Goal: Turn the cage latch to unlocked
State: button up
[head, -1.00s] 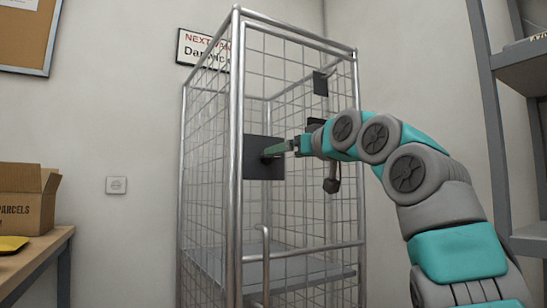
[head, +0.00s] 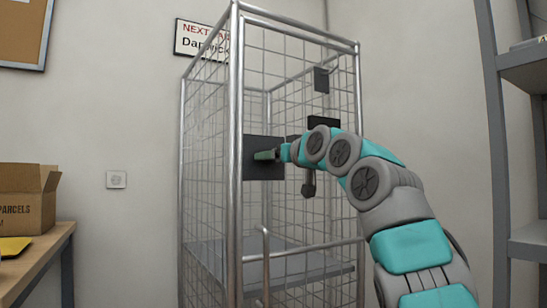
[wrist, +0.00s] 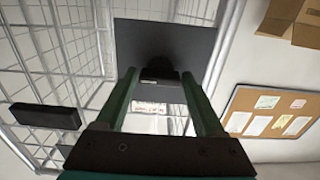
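The wire roll cage stands ahead, and its dark square latch plate (head: 258,171) is fixed at the front, by the left upright post. In the wrist view the plate (wrist: 190,40) fills the top centre, with a small black latch part (wrist: 160,74) at its lower edge. My gripper (head: 267,155) reaches the plate from the right. In the wrist view the two green fingers of my gripper (wrist: 159,78) are apart, one on either side of the black latch part. I cannot tell whether they touch it. The latch's turned position is not clear.
The cage's metal posts (head: 236,110) and mesh surround the plate closely. A black box (head: 323,122) and a dark plate (head: 321,80) sit on the cage at right. A table with a cardboard box (head: 28,200) is at left, and a grey shelf (head: 525,75) at right.

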jog(key=c, duration=1)
jog(key=shift+m, duration=0.4)
jog(key=shift+m+p, duration=5.65)
jog(key=shift+m, duration=3.25)
jog(key=shift+o, duration=0.2)
jog(key=shift+f, duration=0.1)
